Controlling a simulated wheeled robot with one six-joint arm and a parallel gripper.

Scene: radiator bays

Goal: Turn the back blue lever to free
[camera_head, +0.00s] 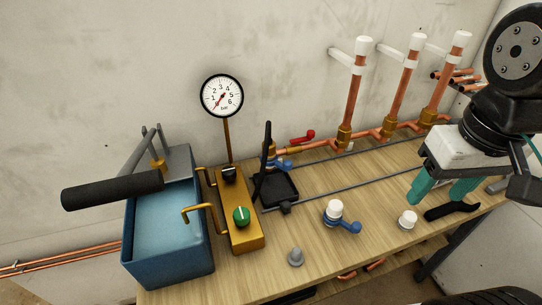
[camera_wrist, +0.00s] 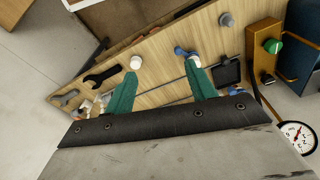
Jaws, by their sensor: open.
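The back blue lever (camera_head: 284,165) sits at the brass fitting near the wall, just behind the black tray with the upright black handle. It is small and partly hidden by that handle, so its exact angle is hard to tell. A front blue lever (camera_head: 350,226) with a white cap lies nearer the bench's front edge; it also shows in the wrist view (camera_wrist: 182,52). My gripper (camera_head: 437,195) is open and empty above the right part of the bench, well right of both blue levers.
A red lever (camera_head: 303,137) and upright copper pipes (camera_head: 354,90) stand along the wall. A gauge (camera_head: 222,96), a brass block with a green knob (camera_head: 241,216) and a blue tank (camera_head: 168,240) stand left. A white cap (camera_head: 408,219) and black wrench (camera_head: 452,211) lie under my gripper.

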